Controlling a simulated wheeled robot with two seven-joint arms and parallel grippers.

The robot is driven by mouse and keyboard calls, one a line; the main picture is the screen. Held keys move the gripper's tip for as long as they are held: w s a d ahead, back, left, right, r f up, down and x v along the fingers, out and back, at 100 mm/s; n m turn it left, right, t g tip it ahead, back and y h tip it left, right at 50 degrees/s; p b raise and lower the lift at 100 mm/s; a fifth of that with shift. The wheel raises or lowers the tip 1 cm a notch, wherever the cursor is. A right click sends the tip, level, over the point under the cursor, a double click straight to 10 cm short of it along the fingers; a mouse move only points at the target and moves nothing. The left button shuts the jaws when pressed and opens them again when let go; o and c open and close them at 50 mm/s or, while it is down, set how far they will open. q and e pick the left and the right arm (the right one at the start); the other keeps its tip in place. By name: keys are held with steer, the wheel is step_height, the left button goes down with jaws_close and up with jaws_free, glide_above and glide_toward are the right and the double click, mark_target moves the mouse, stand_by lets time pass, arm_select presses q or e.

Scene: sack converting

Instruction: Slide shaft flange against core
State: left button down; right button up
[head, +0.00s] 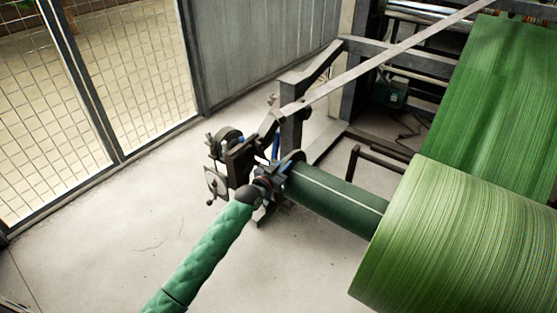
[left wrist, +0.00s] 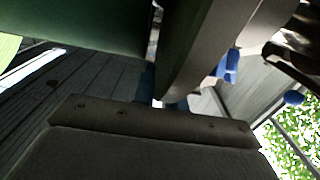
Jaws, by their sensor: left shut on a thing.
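The core (head: 335,198) is a dark green tube with a pale line along it, coming out of the left end of the big green roll. The shaft flange (head: 292,160) is a thin dark disc at the core's left end, mostly hidden by my gripper in the head view. My left gripper (head: 266,186) is shut on the flange at the core's end. In the left wrist view the flange's grey curved edge (left wrist: 195,50) stands beside the dark green core (left wrist: 75,25), with a narrow gap showing between them. My right gripper is not in view.
The large light green roll (head: 460,245) fills the lower right, with green fabric (head: 500,90) running up behind it. A grey steel frame (head: 291,130) stands behind the core's end. A mesh fence (head: 120,70) is at the left. The floor (head: 110,215) at left is clear.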

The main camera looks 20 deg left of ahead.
arm_select(q)
steer(key=shift+s+d+f, duration=0.1)
steer(key=shift+s+d, duration=0.2)
steer(key=shift+d, duration=0.45)
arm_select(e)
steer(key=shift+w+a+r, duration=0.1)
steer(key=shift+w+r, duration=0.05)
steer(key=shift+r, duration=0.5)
arm_select(q)
steer(key=c, duration=1.4)
jaws_free()
steer(key=shift+d, duration=0.1)
steer(key=shift+c, duration=0.2)
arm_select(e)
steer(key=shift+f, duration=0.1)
arm_select(q)
steer(key=v, duration=0.8)
